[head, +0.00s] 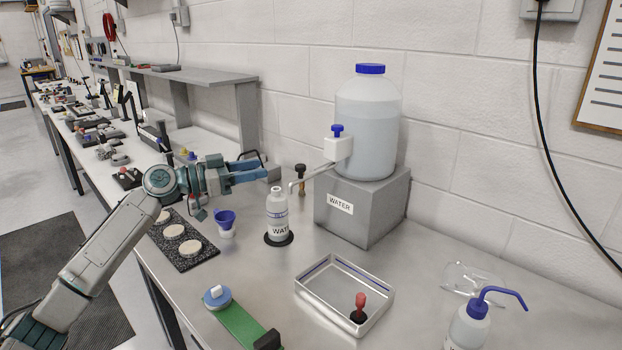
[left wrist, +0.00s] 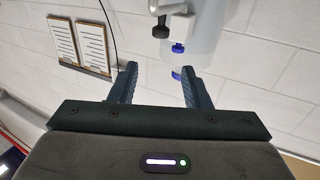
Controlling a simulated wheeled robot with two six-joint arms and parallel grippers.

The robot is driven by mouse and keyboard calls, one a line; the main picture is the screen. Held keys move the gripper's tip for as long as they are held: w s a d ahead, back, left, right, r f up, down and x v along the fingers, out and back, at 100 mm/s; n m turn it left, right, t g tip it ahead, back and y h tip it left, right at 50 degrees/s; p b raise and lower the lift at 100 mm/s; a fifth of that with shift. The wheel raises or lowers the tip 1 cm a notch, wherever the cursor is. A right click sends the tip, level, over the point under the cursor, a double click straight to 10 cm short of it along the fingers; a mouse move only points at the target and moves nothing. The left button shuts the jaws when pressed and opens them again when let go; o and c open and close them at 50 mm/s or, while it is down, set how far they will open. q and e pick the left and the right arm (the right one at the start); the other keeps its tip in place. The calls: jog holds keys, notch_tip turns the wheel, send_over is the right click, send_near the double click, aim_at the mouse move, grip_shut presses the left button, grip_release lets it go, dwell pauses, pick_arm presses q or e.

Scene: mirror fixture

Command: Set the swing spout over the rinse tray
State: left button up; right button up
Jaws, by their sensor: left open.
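The swing spout (head: 312,174) is a thin pale tube. It runs left from the white valve (head: 338,148) with a blue knob on the water jug (head: 368,125), and its tip bends down beside the neck of a white bottle (head: 277,207), apparently above it. The rinse tray (head: 332,284) is a shallow metal tray on the bench, in front of the jug's block and apart from the spout's tip. My left gripper (head: 266,168) is open and empty, its fingers pointing toward the spout from the left. In the left wrist view, part of the jug (left wrist: 207,28) shows beyond the open fingers (left wrist: 160,82).
The jug stands on a grey block (head: 366,205). A red-topped item (head: 360,307) is in the tray. A brass fitting (head: 300,180) stands behind the bottle. Bench between bottle and tray is clear.

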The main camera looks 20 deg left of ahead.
aim_at(300, 165)
pick_arm(q)
jog(key=p+x, duration=0.1)
jog(key=x, duration=0.2)
jog(key=p+x, duration=0.2)
jog(key=x, duration=0.2)
jog(key=f+p+x, duration=0.1)
jog(key=p+x, duration=0.1)
jog(key=x, duration=0.2)
jog(key=shift+f, duration=0.1)
jog(key=shift+w+d+f, duration=0.15)
jog(key=shift+w+d, duration=0.25)
pick_arm(e)
jog(key=r, duration=0.4)
jog(key=shift+s+d, duration=0.1)
jog(key=shift+d, duration=0.15)
jog(key=shift+a, duration=0.15)
pick_arm(q)
jog(key=shift+c, duration=0.6)
jog(key=c, duration=0.7)
grip_shut()
pick_arm(e)
jog(key=shift+a, duration=0.25)
